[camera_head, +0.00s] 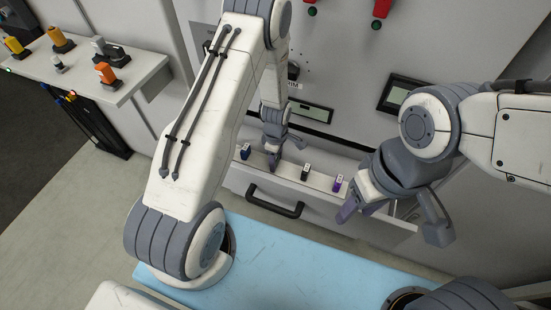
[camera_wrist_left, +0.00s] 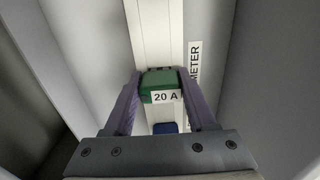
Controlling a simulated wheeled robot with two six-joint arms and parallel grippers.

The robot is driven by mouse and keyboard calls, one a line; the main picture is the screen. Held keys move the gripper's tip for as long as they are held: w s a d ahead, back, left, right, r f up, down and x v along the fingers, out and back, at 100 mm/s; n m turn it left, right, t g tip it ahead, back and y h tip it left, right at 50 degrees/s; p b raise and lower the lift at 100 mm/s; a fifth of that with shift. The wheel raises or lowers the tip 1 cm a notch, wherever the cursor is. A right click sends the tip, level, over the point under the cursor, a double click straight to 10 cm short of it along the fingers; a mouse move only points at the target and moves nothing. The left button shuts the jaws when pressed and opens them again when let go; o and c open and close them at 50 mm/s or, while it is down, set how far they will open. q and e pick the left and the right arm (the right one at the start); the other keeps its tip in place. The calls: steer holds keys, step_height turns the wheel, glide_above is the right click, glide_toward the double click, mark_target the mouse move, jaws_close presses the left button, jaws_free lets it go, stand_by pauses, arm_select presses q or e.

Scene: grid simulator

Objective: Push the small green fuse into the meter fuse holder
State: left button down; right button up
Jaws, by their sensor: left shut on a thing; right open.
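The small green fuse (camera_wrist_left: 160,84), labelled 20 A, is between the two purple fingers of my left gripper (camera_wrist_left: 163,98) in the left wrist view. The gripper is shut on it. The fuse is over a white rail (camera_wrist_left: 158,35), with a dark edge at its far side; I cannot tell whether it is seated in a holder. A METER label (camera_wrist_left: 194,65) is beside the rail. In the head view my left gripper (camera_head: 272,163) is down at the rail and hides the green fuse. My right gripper (camera_head: 394,222) is open and empty, in front of the drawer's right end.
A blue fuse (camera_head: 245,152) is left of my left gripper; a black (camera_head: 305,172) and a purple fuse (camera_head: 337,183) are to its right on the rail. The drawer has a black handle (camera_head: 274,203). A side shelf (camera_head: 84,77) holds several coloured parts at left.

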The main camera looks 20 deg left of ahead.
arm_select(q)
steer(key=shift+f+b, duration=0.3)
steer(key=shift+f, duration=0.15)
steer(key=shift+c, duration=0.7)
jaws_free()
steer(key=shift+r, duration=0.1)
step_height(320, 180, up, 10)
steer(key=shift+r, duration=0.15)
